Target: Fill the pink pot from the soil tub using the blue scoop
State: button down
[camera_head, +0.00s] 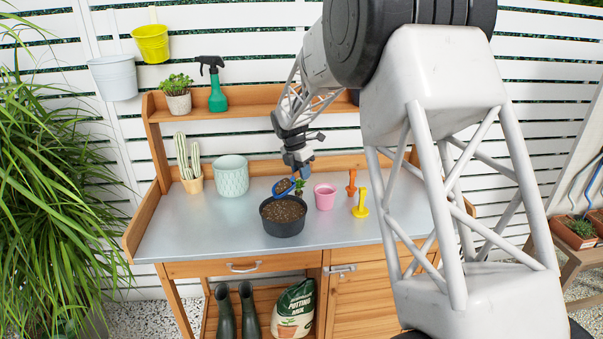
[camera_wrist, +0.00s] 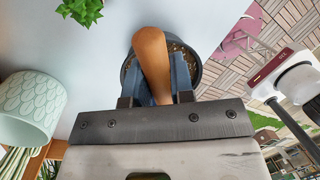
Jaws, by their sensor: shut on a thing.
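The black soil tub (camera_head: 283,229) stands on the metal bench top, full of brown soil. The blue scoop (camera_head: 284,187) is just above the tub's back rim, with brown material in its bowl. My gripper (camera_head: 298,174) is shut on the scoop's handle. In the wrist view my gripper (camera_wrist: 156,90) closes on the wooden handle (camera_wrist: 151,60), with the tub (camera_wrist: 197,72) partly hidden behind it. The pink pot (camera_head: 325,196) stands upright to the right of the tub.
A mint patterned planter (camera_head: 231,176) and a cactus (camera_head: 189,163) stand at the left. Orange (camera_head: 351,184) and yellow (camera_head: 360,204) tools stand right of the pot. The bench's front left is clear.

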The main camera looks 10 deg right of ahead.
jog(key=w+d, duration=0.3)
jog(key=d, duration=0.3)
jog(key=w+d+r+m, duration=0.1)
jog(key=w+d, duration=0.2)
jog(key=d, duration=0.4)
jog(key=w+d+m, duration=0.1)
jog(key=w+d, duration=0.2)
jog(key=d, duration=0.3)
jog(key=shift+d+r+h, duration=0.25)
jog(key=shift+d+h, duration=0.05)
jog(key=shift+d, duration=0.05)
jog(key=shift+f, duration=2)
jog(key=shift+a+r, duration=0.1)
jog(key=shift+s+a+r+h, duration=0.1)
jog(key=shift+a+r+h, duration=0.05)
jog(key=shift+r+h, duration=0.15)
jog(key=shift+s+a+r+t+h, duration=0.2)
jog(key=shift+r+t+h, duration=0.1)
jog(key=shift+r+h, duration=0.1)
jog(key=shift+a+r+h, duration=0.2)
jog(key=shift+r+h, duration=0.15)
jog(key=shift+h, duration=0.05)
jog(key=shift+s+a+r+t, duration=0.1)
jog(key=shift+r+t, duration=0.05)
jog(key=shift+t, duration=0.15)
